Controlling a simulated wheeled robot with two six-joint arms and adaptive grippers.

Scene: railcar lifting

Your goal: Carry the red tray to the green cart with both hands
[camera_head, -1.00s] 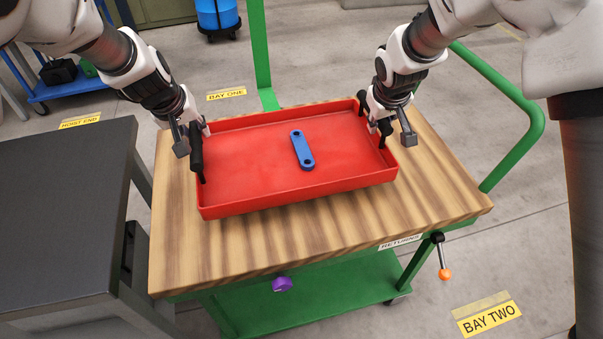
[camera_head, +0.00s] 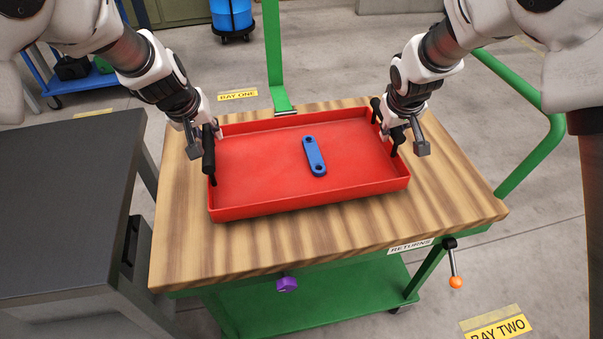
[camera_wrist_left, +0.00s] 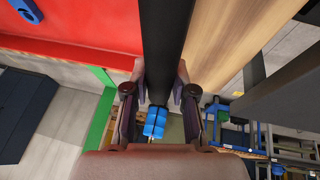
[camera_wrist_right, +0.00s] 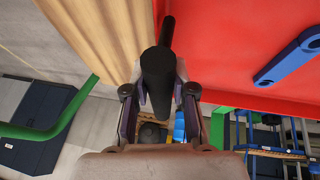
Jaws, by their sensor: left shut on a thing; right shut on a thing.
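The red tray (camera_head: 265,178) is over the wooden top of the green cart (camera_head: 330,235); I cannot tell whether it rests on the wood or hovers just above it. A blue two-holed link (camera_head: 314,156) lies in the tray. My left gripper (camera_head: 207,140) is shut on the tray's left black handle (camera_head: 209,155), which fills the middle of the left wrist view (camera_wrist_left: 163,45). My right gripper (camera_head: 397,125) is shut on the right black handle (camera_head: 394,145), also seen in the right wrist view (camera_wrist_right: 158,75). The tray looks about level.
A dark grey table (camera_head: 60,200) stands close at the cart's left. The cart has a green rail (camera_head: 535,150) at right, a green post (camera_head: 273,50) behind, a purple knob (camera_head: 288,284) and an orange-tipped lever (camera_head: 455,270) in front. Bare wood shows around the tray.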

